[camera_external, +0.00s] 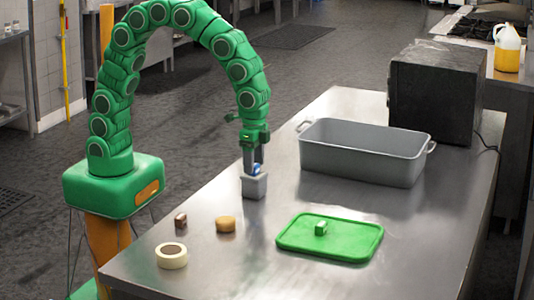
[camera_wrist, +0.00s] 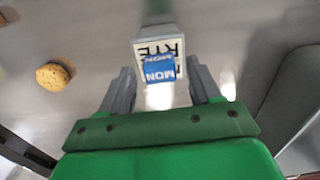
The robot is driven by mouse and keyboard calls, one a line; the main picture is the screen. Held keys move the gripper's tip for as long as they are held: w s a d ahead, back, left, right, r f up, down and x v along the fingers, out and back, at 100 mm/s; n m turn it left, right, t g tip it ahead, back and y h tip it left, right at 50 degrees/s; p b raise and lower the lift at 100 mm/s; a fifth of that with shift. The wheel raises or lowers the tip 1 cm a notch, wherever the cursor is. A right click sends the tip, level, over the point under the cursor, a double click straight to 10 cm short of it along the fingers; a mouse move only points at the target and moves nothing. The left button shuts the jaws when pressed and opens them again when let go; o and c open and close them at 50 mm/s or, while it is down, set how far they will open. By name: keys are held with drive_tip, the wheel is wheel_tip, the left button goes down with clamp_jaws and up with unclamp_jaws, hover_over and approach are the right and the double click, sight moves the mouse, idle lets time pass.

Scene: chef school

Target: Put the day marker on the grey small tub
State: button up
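The day marker is a small blue block (camera_wrist: 159,70) with "MON" in white letters. In the external view the blue marker (camera_external: 257,169) shows at the top of the grey small tub (camera_external: 254,187), which stands upright on the steel table. In the wrist view the tub (camera_wrist: 150,33) surrounds a white label with black letters, partly covered by the marker. The marker seems to rest on the tub. My gripper (camera_wrist: 162,72) is open, its fingers on either side of the marker with gaps showing. It points down over the tub in the external view (camera_external: 254,162).
A large grey pan (camera_external: 360,160) and a black oven (camera_external: 435,92) stand behind right. A green board (camera_external: 345,245) bears a small green block (camera_external: 321,228). The table's right front is clear.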

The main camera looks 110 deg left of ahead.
wheel_tip(320, 180, up, 12)
drive_tip(key=s+f+g, duration=0.1)
drive_tip(key=s+f, duration=0.1)
drive_tip(key=s, duration=3.5)
drive_tip(key=shift+d+g, duration=0.3)
drive_tip(key=shift+g, duration=0.1)
